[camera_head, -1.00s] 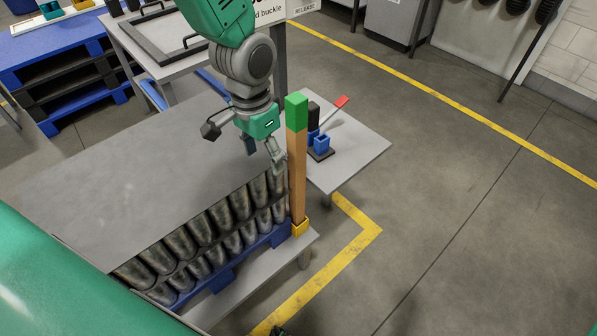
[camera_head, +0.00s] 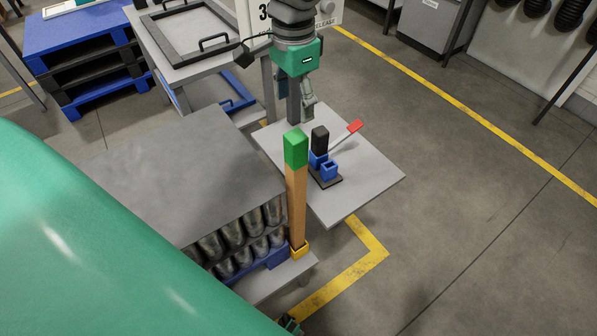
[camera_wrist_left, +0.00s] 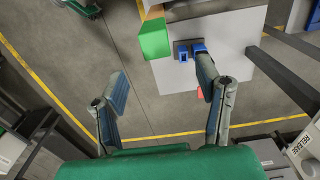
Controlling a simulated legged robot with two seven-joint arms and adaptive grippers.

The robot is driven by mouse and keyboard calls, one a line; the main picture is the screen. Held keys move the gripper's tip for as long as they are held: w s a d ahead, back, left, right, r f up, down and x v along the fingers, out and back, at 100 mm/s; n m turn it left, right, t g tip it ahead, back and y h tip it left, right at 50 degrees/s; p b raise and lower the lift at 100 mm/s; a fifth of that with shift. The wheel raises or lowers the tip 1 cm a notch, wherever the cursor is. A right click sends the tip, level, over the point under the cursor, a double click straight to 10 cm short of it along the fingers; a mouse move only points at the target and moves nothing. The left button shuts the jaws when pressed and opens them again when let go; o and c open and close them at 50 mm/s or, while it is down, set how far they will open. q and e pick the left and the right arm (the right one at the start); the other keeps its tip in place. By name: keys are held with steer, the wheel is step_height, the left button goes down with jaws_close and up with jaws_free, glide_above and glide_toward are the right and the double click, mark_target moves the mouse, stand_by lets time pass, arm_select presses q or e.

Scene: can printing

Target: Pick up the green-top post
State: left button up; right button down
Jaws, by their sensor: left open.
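The green-top post (camera_head: 297,205) stands upright in the head view, a square wooden post with a green top, its foot in a yellow socket (camera_head: 299,250) at the corner of the can stack. Its green top also shows in the left wrist view (camera_wrist_left: 155,39), above the space between my fingers. My left gripper (camera_head: 296,108) is open and empty, pointing down, above and behind the green top in the head view and apart from it. It also shows in the left wrist view (camera_wrist_left: 163,82). A small dark green piece at the head view's bottom edge may be my right gripper (camera_head: 290,324); its jaws cannot be made out.
Metal cans (camera_head: 235,235) stand in rows under a grey sheet (camera_head: 175,180), left of the post. A small grey table (camera_head: 365,180) behind right holds a blue fixture (camera_head: 328,168) with a red-tipped lever (camera_head: 354,127). Open floor lies to the right.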

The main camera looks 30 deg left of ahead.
mark_target(296, 135)
arm_select(q)
steer(key=f, duration=0.5)
steer(key=shift+w+d, duration=0.1)
steer(key=shift+w, duration=0.15)
steer(key=shift+s+f, duration=0.15)
steer(key=shift+f, duration=0.1)
steer(key=f, duration=0.4)
steer(key=shift+s+d+f, duration=0.15)
steer(key=shift+s+f, duration=0.1)
steer(key=shift+f, duration=0.1)
jaws_close()
